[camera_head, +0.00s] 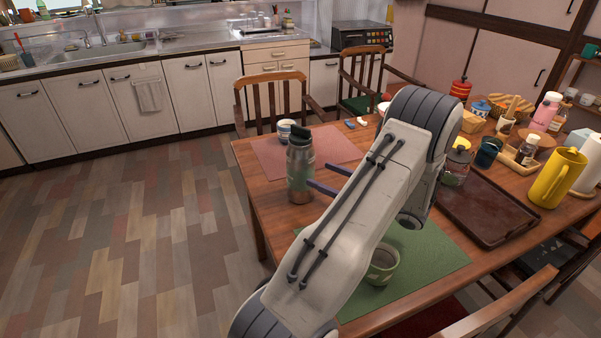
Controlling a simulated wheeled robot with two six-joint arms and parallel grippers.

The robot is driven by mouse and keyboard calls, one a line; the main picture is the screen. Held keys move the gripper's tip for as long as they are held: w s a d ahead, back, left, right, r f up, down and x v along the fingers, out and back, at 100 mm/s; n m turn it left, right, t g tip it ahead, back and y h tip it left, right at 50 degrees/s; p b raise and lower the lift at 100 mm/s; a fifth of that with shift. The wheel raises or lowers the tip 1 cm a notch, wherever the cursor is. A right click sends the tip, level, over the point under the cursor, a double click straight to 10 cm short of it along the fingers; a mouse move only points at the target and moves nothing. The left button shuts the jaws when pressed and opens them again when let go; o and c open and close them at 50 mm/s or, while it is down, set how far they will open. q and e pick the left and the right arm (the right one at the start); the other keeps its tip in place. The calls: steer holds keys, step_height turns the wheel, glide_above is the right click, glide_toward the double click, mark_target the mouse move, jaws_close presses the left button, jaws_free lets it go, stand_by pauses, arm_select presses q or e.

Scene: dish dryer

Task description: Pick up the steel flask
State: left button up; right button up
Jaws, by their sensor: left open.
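The steel flask (300,172), with a dark lid and a grey-green metallic body, stands upright near the left edge of the wooden table. My left arm reaches across the table, and its large pale links hide much of the gripper. Two dark blue fingers of my left gripper (319,175) stick out from behind the arm, spread apart and empty. Their tips point left at the flask, just to its right at body height. I cannot tell whether they touch it. My right gripper is out of view.
A cup (285,131) stands behind the flask by the pink mat (328,146). A green mat (432,258) with a bowl (382,266) lies in front. A brown tray (488,212), yellow jug (557,178) and several jars crowd the right. Chairs surround the table.

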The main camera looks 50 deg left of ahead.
mark_target(313, 169)
arm_select(q)
steer(key=x, duration=0.4)
steer(key=shift+a, duration=0.15)
steer(key=shift+r, duration=0.15)
jaws_close()
steer(key=shift+r, duration=0.15)
